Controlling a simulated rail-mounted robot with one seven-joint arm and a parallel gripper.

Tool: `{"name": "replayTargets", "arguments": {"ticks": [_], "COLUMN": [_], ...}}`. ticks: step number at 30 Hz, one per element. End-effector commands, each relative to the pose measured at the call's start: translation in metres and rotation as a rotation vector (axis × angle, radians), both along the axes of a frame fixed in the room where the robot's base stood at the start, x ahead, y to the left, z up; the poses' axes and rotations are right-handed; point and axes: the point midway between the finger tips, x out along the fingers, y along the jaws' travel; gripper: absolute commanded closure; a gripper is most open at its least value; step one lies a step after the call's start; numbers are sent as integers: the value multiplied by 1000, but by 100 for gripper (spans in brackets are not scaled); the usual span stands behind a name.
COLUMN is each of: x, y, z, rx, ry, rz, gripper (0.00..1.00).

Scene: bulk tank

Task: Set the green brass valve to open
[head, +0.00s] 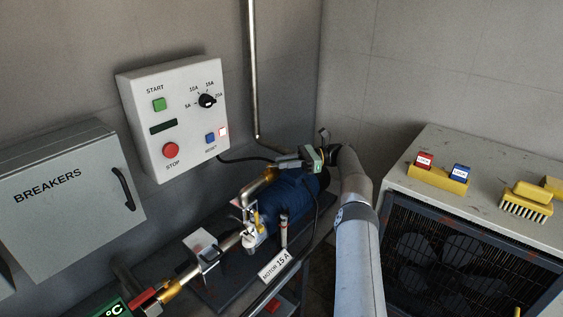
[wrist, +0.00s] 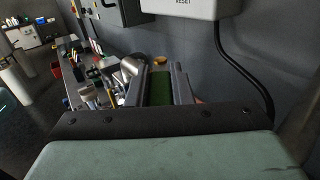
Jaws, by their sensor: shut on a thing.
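My gripper (head: 286,163) is above the blue motor in the head view, at the end of my arm reaching in from the right. In the wrist view its two grey fingers (wrist: 161,88) are shut on a flat green handle (wrist: 160,87), which I take to be the green brass valve's. The brass pipework (head: 264,179) lies just below and left of the gripper in the head view. The valve body is mostly hidden by my gripper, and I cannot read the handle's angle against the pipe.
The blue motor (head: 292,196) sits close below my gripper. A control panel (head: 185,115) and a breaker box (head: 70,215) are on the wall at left. A red handle (head: 143,298) is at lower left. A fan cabinet (head: 400,180) stands at right. A black cable (wrist: 238,62) hangs near the gripper.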

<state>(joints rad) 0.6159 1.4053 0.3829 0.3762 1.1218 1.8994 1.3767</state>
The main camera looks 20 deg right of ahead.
Motion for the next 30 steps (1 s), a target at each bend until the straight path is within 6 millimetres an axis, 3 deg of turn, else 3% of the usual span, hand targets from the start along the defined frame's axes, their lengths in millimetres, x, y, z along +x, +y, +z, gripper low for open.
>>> {"name": "replayTargets", "arguments": {"ticks": [6,7,9,20,30], "x": [0,0,0,0,-6], "y": [1,1,1,1,1], "z": [0,0,0,4,39], "rx": [1,1,1,1,3], "ry": [-1,-1,-1,-2,-2], "rz": [2,2,2,1,0], "gripper": [100,77,58,58,58]}}
